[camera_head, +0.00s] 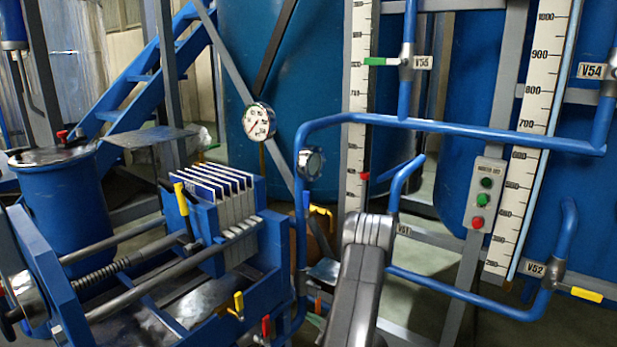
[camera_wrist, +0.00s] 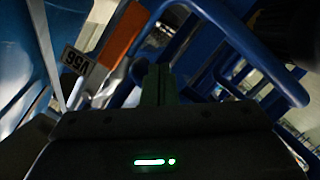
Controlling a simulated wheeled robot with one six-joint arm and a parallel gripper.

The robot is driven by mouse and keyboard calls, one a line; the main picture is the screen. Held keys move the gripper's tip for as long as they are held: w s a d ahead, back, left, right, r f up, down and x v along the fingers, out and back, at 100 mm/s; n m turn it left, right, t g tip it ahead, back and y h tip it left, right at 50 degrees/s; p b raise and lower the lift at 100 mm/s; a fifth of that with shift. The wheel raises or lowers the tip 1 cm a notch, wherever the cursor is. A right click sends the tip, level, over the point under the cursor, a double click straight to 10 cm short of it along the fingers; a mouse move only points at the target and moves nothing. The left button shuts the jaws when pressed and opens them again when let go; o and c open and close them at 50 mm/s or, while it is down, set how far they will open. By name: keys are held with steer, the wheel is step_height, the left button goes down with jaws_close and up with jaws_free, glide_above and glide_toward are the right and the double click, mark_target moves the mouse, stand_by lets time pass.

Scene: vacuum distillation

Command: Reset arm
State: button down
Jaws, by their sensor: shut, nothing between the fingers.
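My gripper (camera_wrist: 158,84) shows in the wrist view as a dark shape at the centre, above a dark housing with a green light. Its fingers are together and hold nothing. In the camera_head view my grey arm rises from the bottom, right of centre. The gripper itself cannot be made out there. Behind the gripper in the wrist view are blue pipes and an orange-brown piece beside a tag reading V56 (camera_wrist: 75,62), which looks tilted. The gripper's exact distance from these parts cannot be told.
A blue filter press with white plates (camera_head: 232,215) stands left of my arm. Blue pipes (camera_head: 450,127) run across the right side, before large blue tanks. A pressure gauge (camera_head: 258,122) and a button panel (camera_head: 484,198) flank the arm. Tall scales stand behind.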

steer(key=r+p, duration=0.1)
steer(key=p, duration=0.1)
steer(key=s+a+r+p, duration=0.1)
steer(key=p, duration=0.1)
steer(key=s+r+p, duration=0.1)
steer(key=shift+a+r+p, duration=0.25)
steer(key=shift+r+p, duration=0.15)
stand_by(0.3)
